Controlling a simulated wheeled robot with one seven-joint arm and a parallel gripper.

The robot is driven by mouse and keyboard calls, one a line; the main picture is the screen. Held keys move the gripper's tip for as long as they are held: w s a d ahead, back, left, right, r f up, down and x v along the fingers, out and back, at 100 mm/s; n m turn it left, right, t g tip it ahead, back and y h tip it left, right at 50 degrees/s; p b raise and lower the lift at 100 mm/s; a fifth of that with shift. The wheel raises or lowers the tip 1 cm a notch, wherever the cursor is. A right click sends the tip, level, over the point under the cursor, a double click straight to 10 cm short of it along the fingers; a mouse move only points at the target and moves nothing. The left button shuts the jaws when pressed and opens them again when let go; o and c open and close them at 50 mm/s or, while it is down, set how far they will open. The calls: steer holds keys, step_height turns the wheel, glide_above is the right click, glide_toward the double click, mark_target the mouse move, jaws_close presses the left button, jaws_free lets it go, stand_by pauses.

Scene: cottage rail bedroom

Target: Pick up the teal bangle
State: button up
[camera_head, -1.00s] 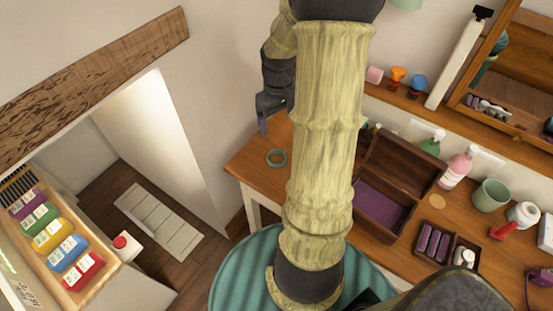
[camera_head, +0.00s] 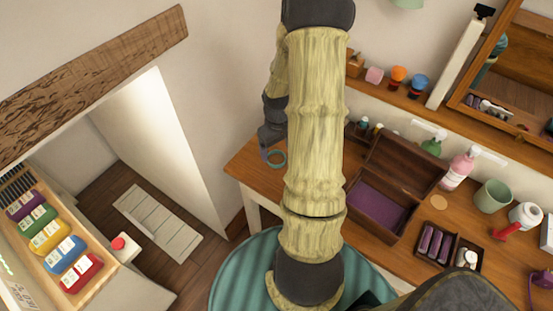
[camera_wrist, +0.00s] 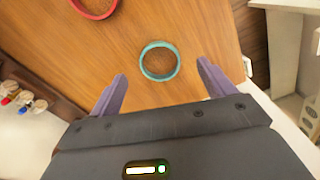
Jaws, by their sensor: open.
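The teal bangle (camera_wrist: 160,61) lies flat on the wooden table in the wrist view, a little beyond the fingertips and between their lines. It also shows at the table's left end in the head view (camera_head: 276,159). My gripper (camera_wrist: 163,82) is open and empty, with its two purple fingers spread apart. In the head view my gripper (camera_head: 266,150) is beside the bangle at the upper left, partly overlapping it in the picture. The height of the fingers above the table is hard to tell.
A red ring (camera_wrist: 96,5) lies near the bangle in the wrist view. An open wooden box (camera_head: 378,208) with purple lining stands to the right on the table (camera_head: 243,165). A shelf (camera_head: 390,97) with small jars runs along the wall behind. A teal round stool (camera_head: 240,278) is in front.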

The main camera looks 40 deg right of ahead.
mark_target(277, 161)
steer(key=shift+w+d+f, duration=0.1)
steer(key=shift+w+f, duration=0.05)
steer(key=shift+f, duration=1.15)
steer(key=shift+w+d+f, duration=0.1)
steer(key=shift+w+f, duration=0.05)
steer(key=shift+f, duration=1.15)
steer(key=c, duration=1.1)
